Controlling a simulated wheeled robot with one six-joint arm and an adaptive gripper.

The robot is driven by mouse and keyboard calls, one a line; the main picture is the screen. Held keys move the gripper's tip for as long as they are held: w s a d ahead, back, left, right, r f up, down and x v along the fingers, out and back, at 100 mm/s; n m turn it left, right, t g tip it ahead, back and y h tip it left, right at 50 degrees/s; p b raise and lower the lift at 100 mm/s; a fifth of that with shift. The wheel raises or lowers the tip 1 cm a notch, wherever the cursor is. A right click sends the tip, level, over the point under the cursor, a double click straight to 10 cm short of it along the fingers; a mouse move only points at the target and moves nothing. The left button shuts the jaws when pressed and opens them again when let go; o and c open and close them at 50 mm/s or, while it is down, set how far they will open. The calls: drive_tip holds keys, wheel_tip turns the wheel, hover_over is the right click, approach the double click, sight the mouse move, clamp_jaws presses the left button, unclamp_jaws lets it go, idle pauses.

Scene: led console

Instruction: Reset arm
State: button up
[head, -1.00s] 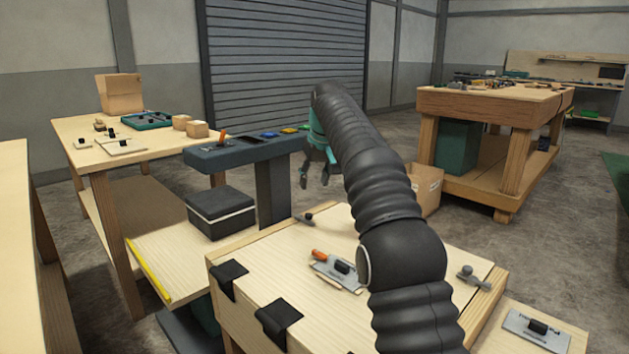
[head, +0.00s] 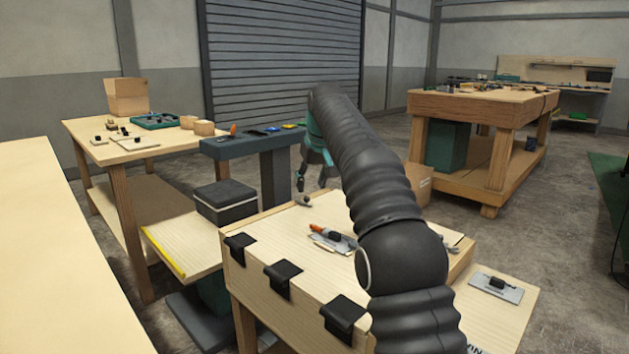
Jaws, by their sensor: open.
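My gripper (head: 312,175) shows in the head view at the end of my black ribbed arm, partly hidden behind it. Its teal body and dark fingers hang down, open, with nothing seen between them. It is beside the dark console (head: 255,143) on its post, to the console's right, and appears above the far edge of the light wooden bench (head: 270,245). The console carries an orange handle (head: 233,129) and blue and yellow pieces on top. A plate with an orange-handled tool (head: 325,232) lies on the bench, partly hidden by my arm.
A black box (head: 226,200) sits left of the bench on a lower board with a yellow edge strip. A pale table edge (head: 60,240) is close on the left. A cluttered table (head: 150,150) stands behind, a heavy workbench (head: 480,103) back right. Open floor lies at right.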

drive_tip(key=s+d+r+m+t+h, duration=0.1)
drive_tip(key=s+d, duration=0.5)
drive_tip(key=s, duration=0.5)
drive_tip(key=s+d+r+m, duration=0.1)
drive_tip(key=s+d, duration=0.4)
drive_tip(key=s, duration=0.7)
drive_tip(key=s+d+f+m, duration=0.1)
drive_tip(key=s+d+f, duration=0.1)
drive_tip(key=s+f, duration=0.6)
drive_tip(key=s+d+f+m, duration=0.1)
drive_tip(key=s+d+f, duration=0.2)
drive_tip(key=s+f, duration=0.5)
drive_tip(key=s, duration=0.7)
drive_tip(key=shift+s+d+f+h, duration=0.2)
drive_tip(key=shift+d+f+h, duration=0.1)
drive_tip(key=shift+h, duration=0.1)
